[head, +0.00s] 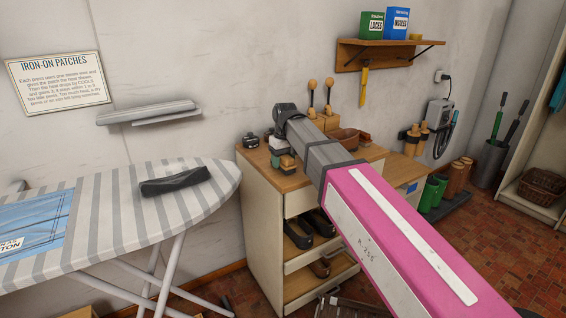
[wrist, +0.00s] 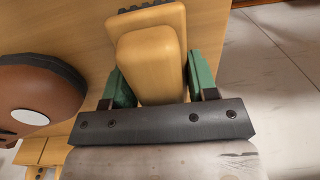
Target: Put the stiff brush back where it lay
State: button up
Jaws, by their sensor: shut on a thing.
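The stiff brush (wrist: 148,62) is a pale wooden block with dark bristles showing at its far end in the wrist view. My gripper (wrist: 160,80) is shut on it, with one green finger on each side. In the head view my gripper (head: 281,158) is over the left part of the wooden cabinet top (head: 263,158), and the brush is mostly hidden there. The brush is close over the wood; I cannot tell whether it touches.
A brown shoe (wrist: 38,92) lies left of the brush; a brown shoe also shows on the cabinet (head: 345,137). A small dark tin (head: 250,140) stands at the back left corner. A striped ironing board (head: 110,215) with a dark object (head: 175,181) is at left.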

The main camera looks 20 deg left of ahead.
jog(key=shift+f, duration=0.35)
jog(key=o, duration=0.9)
jog(key=shift+r, duration=0.15)
jog(key=r, duration=1.2)
jog(key=shift+w+d, duration=0.2)
jog(key=shift+w, duration=0.05)
